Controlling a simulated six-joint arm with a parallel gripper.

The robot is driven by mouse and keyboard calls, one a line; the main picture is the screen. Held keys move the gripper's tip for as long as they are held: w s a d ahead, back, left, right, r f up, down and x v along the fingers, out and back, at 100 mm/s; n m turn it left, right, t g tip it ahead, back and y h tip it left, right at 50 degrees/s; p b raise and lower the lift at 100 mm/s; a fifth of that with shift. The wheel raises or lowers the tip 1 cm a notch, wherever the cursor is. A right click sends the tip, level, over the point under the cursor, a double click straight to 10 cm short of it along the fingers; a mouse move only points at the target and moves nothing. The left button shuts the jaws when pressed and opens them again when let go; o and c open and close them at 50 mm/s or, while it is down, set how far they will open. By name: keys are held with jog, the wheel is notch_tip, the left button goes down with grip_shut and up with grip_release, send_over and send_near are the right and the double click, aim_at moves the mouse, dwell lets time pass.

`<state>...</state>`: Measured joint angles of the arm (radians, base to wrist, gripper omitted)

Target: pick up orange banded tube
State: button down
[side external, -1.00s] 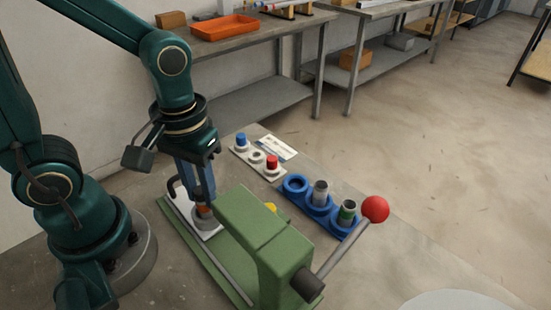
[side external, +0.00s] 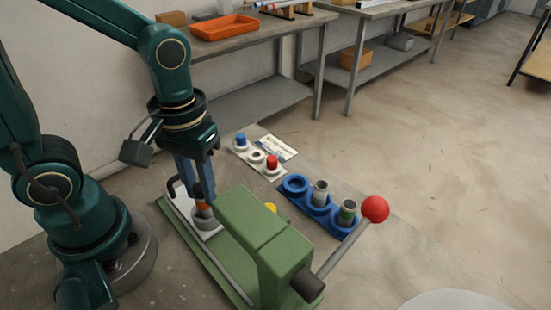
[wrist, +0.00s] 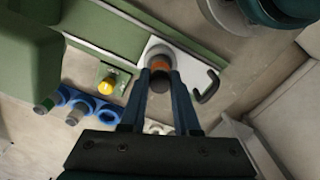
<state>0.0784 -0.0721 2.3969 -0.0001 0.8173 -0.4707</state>
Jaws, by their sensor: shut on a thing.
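The orange banded tube (side external: 203,209) stands upright at the grey round seat (side external: 207,227) on the white plate of the green jig. It has a dark top and an orange band. My gripper (side external: 202,204) is shut on the tube, one finger on each side. In the wrist view my gripper (wrist: 160,74) has its fingertips on both sides of the tube (wrist: 160,66). I cannot tell whether the tube's lower end is still inside the seat, as it is hidden.
The green jig (side external: 262,245) stands right beside the gripper, with a red-knobbed lever (side external: 375,209). A blue holder (side external: 318,208) carries two other tubes and has an empty ring. A button panel (side external: 257,158) lies behind. A black hooked handle (wrist: 209,87) is close by.

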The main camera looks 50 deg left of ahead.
jog(key=shift+r, duration=0.4)
notch_tip(320, 180, up, 3)
jog(key=shift+a+f, duration=0.1)
jog(key=s+a+r, duration=0.2)
jog(key=a+r, duration=0.8)
jog(key=a, duration=0.1)
jog(key=shift+s, duration=0.25)
jog(key=shift+a+r, duration=0.1)
